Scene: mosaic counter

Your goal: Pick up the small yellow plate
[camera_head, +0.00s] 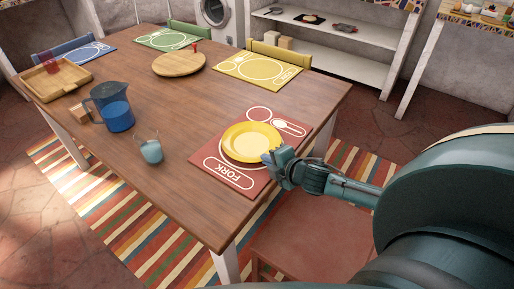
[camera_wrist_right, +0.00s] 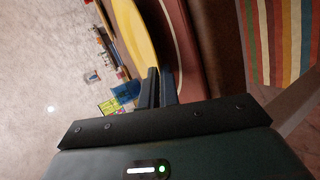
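The small yellow plate (camera_head: 250,140) lies over the red placemat (camera_head: 222,172) at the near right of the table. In the head view it looks level, and I cannot tell any gap under it. My right gripper (camera_head: 272,159) is at the plate's near right rim. In the right wrist view the two dark fingers (camera_wrist_right: 159,86) are close together, with the rim of the yellow plate (camera_wrist_right: 132,35) running in between their tips. They appear closed on the rim. My left gripper is not in view.
A glass (camera_head: 149,148) and a blue pitcher (camera_head: 114,108) stand left of the placemat. A wooden tray (camera_head: 40,92), a round board (camera_head: 180,64) and a yellow placemat (camera_head: 262,72) are farther back. A red chair (camera_head: 310,235) stands at the near edge.

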